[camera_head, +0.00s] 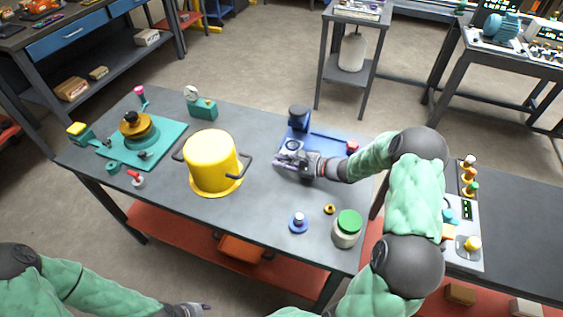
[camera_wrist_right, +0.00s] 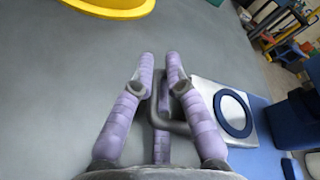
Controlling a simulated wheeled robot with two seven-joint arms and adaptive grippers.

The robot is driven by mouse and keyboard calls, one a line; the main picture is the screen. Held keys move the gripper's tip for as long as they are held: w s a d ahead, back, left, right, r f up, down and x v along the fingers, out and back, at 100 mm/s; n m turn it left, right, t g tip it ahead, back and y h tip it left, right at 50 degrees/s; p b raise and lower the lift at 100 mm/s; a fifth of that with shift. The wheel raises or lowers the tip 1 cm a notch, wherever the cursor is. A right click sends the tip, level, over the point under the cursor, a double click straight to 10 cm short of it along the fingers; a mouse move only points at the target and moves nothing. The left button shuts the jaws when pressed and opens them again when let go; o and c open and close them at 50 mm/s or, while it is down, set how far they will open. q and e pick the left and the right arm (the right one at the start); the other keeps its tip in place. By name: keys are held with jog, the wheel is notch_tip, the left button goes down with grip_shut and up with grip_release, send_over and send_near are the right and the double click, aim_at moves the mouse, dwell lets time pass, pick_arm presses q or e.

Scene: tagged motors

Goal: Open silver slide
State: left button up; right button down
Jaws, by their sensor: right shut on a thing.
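The silver slide (camera_wrist_right: 208,95) shows in the right wrist view as a pale plate with a blue ring, at the edge of a blue base (camera_wrist_right: 268,122). A grey bent handle (camera_wrist_right: 178,127) sticks out from its side. My right gripper (camera_wrist_right: 160,85) is shut on this handle, with its purple fingers around it.
A yellow pot (camera_head: 212,162) with dark side handles stands left of my right gripper. A green-lidded jar (camera_head: 347,228) and a blue knobbed piece (camera_head: 298,222) stand near the front edge. A teal plate (camera_head: 170,138) is at left. Grey table shows between pot and base.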

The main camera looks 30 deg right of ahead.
aim_at(278, 180)
jog(key=s+a, duration=0.2)
jog(key=s+a+f, duration=0.1)
jog(key=a, duration=0.1)
jog(key=shift+s, duration=0.4)
jog(key=c, duration=1.5)
grip_release()
jog(key=shift+o, duration=1)
jog(key=shift+w+d, duration=0.1)
jog(key=shift+d, duration=0.05)
jog(key=shift+w+r, duration=0.1)
jog(key=shift+r, duration=0.1)
jog(key=shift+d, duration=0.15)
jog(key=v, duration=1.2)
